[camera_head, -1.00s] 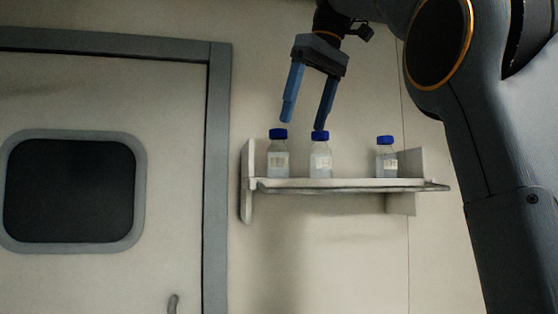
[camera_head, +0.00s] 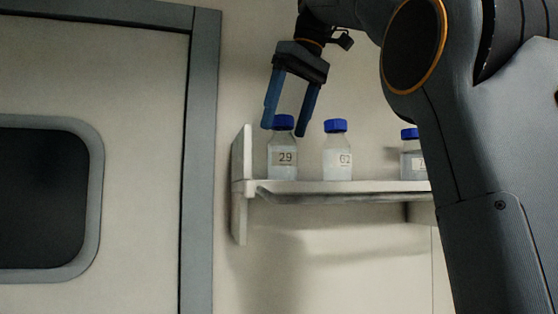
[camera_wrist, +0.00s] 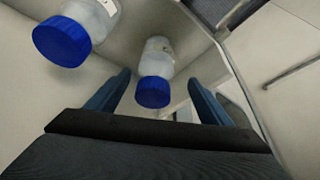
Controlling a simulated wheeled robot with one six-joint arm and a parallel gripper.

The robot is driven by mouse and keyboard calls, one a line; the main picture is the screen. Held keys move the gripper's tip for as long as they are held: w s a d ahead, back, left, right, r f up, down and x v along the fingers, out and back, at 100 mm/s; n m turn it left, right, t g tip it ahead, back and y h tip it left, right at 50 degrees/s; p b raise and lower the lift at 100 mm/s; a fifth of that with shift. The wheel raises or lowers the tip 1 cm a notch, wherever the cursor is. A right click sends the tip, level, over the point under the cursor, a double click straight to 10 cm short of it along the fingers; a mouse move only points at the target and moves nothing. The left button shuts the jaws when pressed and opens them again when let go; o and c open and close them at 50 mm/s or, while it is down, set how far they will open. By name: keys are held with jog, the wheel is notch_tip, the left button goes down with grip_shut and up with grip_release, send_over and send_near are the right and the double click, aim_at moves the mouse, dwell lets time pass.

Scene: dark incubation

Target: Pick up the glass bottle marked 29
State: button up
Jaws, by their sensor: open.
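The glass bottle marked 29 (camera_head: 284,160) stands upright at the left end of the shelf. It has a blue cap and a white label. My gripper (camera_head: 285,130) points down over it, open and empty. Its two blue fingers appear on either side of the cap, the tips about at cap height; I cannot tell their depth against it. In the wrist view, a blue-capped bottle (camera_wrist: 155,70), apparently the same one, shows between the fingers of my gripper (camera_wrist: 158,76). Its label is not readable there.
A bottle marked 62 (camera_head: 337,160) stands just right of it; a third bottle (camera_head: 410,162) is partly hidden by my arm. The wall shelf (camera_head: 345,187) has a side panel (camera_head: 240,160) close on the left. A door (camera_head: 140,90) with a dark window is further left.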

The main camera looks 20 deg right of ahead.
aim_at(282, 147)
jog(key=shift+d+p+x, duration=0.2)
jog(key=shift+p+x, duration=0.1)
jog(key=shift+x, duration=1.3)
jog(key=shift+d+p+x, duration=0.2)
jog(key=shift+p+x, duration=0.05)
jog(key=shift+x, duration=1.35)
jog(key=shift+w, duration=0.15)
jog(key=c, duration=1.5)
